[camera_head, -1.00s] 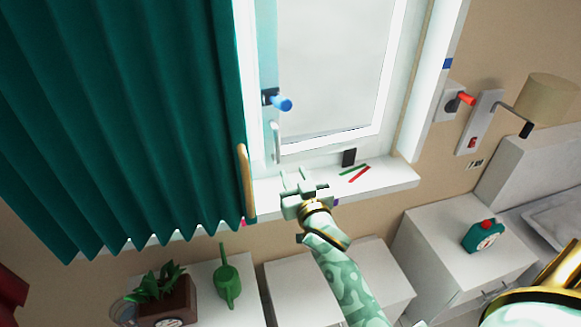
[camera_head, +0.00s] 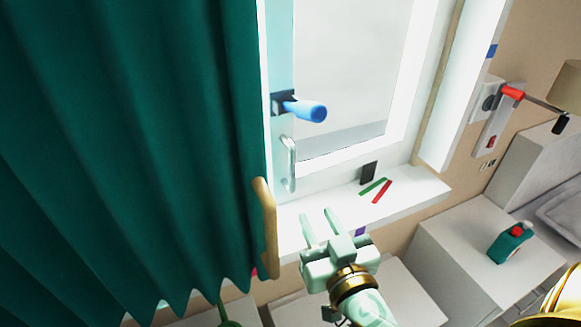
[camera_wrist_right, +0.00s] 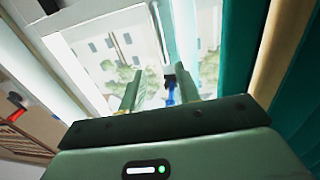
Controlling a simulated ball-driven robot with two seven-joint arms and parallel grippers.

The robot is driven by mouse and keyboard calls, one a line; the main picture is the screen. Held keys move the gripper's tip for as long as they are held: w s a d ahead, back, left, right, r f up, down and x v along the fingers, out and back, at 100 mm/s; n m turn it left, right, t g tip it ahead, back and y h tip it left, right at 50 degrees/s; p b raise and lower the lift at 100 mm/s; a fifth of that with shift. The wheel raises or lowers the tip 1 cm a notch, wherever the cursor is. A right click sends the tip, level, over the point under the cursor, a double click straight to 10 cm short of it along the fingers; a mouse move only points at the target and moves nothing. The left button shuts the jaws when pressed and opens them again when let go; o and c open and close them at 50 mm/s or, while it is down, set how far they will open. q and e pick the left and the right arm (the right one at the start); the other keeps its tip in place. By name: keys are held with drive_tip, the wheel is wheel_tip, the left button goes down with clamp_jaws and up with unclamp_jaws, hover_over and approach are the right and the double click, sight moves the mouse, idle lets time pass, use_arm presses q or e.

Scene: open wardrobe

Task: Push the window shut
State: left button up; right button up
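The window (camera_head: 350,75) has a white frame and a bright pane, partly covered at left by the curtain. A blue knob-like handle (camera_head: 305,109) sits on its pale blue left stile, with a metal pull handle (camera_head: 289,163) below. I cannot tell how far the window stands ajar. My right gripper (camera_head: 320,217) is open and empty over the front of the sill, below and in front of the pull handle. In the right wrist view its fingers are apart (camera_wrist_right: 160,92), with the blue handle (camera_wrist_right: 172,92) beyond them. My left gripper is not in view.
A green curtain (camera_head: 120,130) with a wooden tieback-like bar (camera_head: 266,228) hangs close at left. The sill (camera_head: 415,195) holds a black block (camera_head: 368,172) and green and red sticks. A white cabinet (camera_head: 470,245) with a teal bottle (camera_head: 510,243) stands at right.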

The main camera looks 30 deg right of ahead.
sight(293, 171)
drive_tip(key=w, duration=0.5)
drive_tip(key=w+d, duration=0.1)
drive_tip(key=w, duration=0.4)
drive_tip(key=w+d, duration=0.1)
drive_tip(key=w, duration=0.4)
drive_tip(key=shift+w+d, duration=0.25)
drive_tip(key=shift+w, duration=0.05)
drive_tip(key=c, duration=0.6)
